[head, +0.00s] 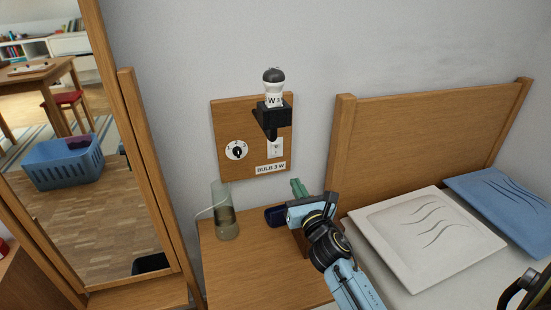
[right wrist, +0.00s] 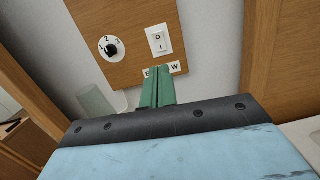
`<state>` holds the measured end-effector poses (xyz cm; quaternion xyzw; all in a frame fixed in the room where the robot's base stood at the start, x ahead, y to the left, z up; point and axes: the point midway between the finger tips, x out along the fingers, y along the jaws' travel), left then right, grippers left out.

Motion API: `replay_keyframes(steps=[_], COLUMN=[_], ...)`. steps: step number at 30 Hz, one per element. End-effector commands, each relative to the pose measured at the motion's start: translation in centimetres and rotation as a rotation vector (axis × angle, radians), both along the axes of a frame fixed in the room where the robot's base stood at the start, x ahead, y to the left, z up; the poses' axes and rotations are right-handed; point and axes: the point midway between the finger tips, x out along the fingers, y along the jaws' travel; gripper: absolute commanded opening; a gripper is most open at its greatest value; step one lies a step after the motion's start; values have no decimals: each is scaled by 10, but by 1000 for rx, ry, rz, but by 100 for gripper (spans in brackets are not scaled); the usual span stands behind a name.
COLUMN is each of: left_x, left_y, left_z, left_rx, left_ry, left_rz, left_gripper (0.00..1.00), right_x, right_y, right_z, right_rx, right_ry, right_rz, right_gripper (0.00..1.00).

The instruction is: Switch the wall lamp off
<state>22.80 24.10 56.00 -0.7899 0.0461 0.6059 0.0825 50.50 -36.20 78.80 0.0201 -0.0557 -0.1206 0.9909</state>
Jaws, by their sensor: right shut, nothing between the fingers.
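A wooden board (head: 225,120) on the wall carries the lamp, a black holder (head: 272,116) with a white and dark grey bulb (head: 274,84). The bulb shows no visible glow. A white rocker switch (head: 275,148) sits below the holder; in the right wrist view the switch (right wrist: 158,41) has O at the top and I at the bottom. A numbered dial (head: 236,150) is to its left. My right gripper (head: 298,187), with green fingers, is shut and empty, below and right of the board. The fingers (right wrist: 156,88) appear below the switch, apart from it.
Below the board is a wooden bedside table (head: 255,265) with a glass (head: 226,215) and a dark blue object (head: 276,215) near my gripper. A mirror frame (head: 150,170) stands left. The bed's headboard (head: 420,140) and pillows (head: 400,265) are right. The wall between is clear.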

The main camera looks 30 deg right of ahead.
Motion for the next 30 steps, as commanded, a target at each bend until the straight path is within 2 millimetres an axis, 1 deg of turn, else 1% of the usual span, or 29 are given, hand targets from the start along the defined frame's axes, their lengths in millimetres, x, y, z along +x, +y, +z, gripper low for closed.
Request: replay_keyframes(steps=[1, 4, 12, 16, 20, 26, 30], left_x=[0, 0, 0, 0, 0, -1, -3], left_y=[0, 1, 0, 0, -2, -9, -14], left_z=[-1, -1, 0, 2, 6, 25, 41], left_rx=[1, 1, 1, -1, -4, -18, -28], left_ry=[0, 0, 0, -4, -5, -18, -29], left_rz=[0, 0, 0, 0, 1, 1, 2], left_gripper=[36, 36, 36, 36, 36, 36, 36], right_x=[2, 2, 3, 10, 28, 67, 93], right_y=[0, 0, 0, -1, -6, -15, -21], right_z=[2, 4, 4, 5, 7, 11, 14], right_rx=[-33, -62, -58, -58, -58, -57, -57], right_ry=[-3, -5, -3, -5, -6, -7, -5], right_rz=[1, 4, 3, 4, 3, 3, 3], right_gripper=[0, 0, 0, 0, 0, 0, 0])
